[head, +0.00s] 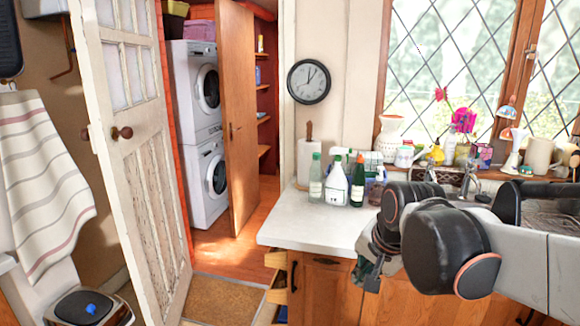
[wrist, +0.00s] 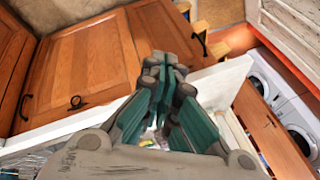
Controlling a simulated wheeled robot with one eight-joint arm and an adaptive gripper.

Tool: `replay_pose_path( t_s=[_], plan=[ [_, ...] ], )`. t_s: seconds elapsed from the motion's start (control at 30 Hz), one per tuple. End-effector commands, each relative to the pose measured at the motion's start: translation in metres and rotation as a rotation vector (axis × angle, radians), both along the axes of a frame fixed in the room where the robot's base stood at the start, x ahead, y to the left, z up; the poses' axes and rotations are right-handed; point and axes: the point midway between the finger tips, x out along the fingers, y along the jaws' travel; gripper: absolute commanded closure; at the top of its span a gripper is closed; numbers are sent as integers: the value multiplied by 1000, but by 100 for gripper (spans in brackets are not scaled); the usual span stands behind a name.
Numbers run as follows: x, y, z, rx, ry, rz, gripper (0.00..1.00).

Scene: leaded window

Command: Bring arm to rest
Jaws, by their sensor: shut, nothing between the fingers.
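My gripper (wrist: 172,75) shows large in the wrist view, with teal pads and grey finger links. Its fingers are together and nothing shows between them. In the head view my gripper (head: 367,272) hangs at the front edge of the white countertop (head: 310,222), before the wooden cabinet doors (head: 322,292). My arm reaches in from the right of the head view, over the sink side of the counter, and hides part of the counter.
Several bottles, including a white spray bottle (head: 336,184), stand on the counter near my arm. Ornaments line the window sill. At left are an open white door (head: 135,160), stacked washing machines (head: 198,130), a wooden door (head: 238,120) and a doormat (head: 225,297).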

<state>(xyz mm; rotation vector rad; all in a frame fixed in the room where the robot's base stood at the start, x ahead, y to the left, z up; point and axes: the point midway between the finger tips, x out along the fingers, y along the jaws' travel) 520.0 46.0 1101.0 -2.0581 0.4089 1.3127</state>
Motion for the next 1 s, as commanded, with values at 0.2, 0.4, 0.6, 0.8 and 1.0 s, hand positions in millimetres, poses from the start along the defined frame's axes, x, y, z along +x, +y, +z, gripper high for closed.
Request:
replay_pose_path(
  t_s=[0.2,0.4,0.6,0.8,1.0],
  plan=[
    [-63,-20,1,-147,-73,212,100],
    [-112,-34,-9,-293,-131,401,100],
    [-144,-43,-23,-407,-165,539,100],
    [-154,-46,-28,-449,-177,589,100],
    [-154,-46,-28,-449,-177,589,100]
  ],
)
